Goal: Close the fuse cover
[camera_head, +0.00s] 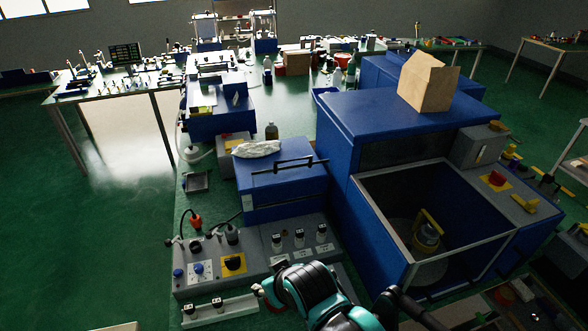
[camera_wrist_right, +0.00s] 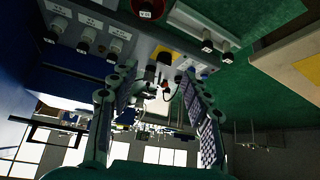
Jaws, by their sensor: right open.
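The grey control panel (camera_head: 235,255) stands at the front of the bench, with a row of black-and-white fittings, a yellow-backed black switch and a blue knob. A pale strip (camera_head: 222,312) with two dark-topped pegs lies along its front edge; it also shows in the right wrist view (camera_wrist_right: 196,24). I cannot tell for certain which part is the fuse cover. My right gripper (camera_wrist_right: 157,74) is open and empty, its two fingers spread either side of the panel's yellow-backed switch in the wrist view. In the head view its arm comes from below, in front of the panel. My left gripper is out of view.
A blue box with a black handle (camera_head: 290,164) stands behind the panel. A large blue machine (camera_head: 405,112) with an open-topped bay is to the right, a cardboard box (camera_head: 427,82) on top. Green floor is open at the left.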

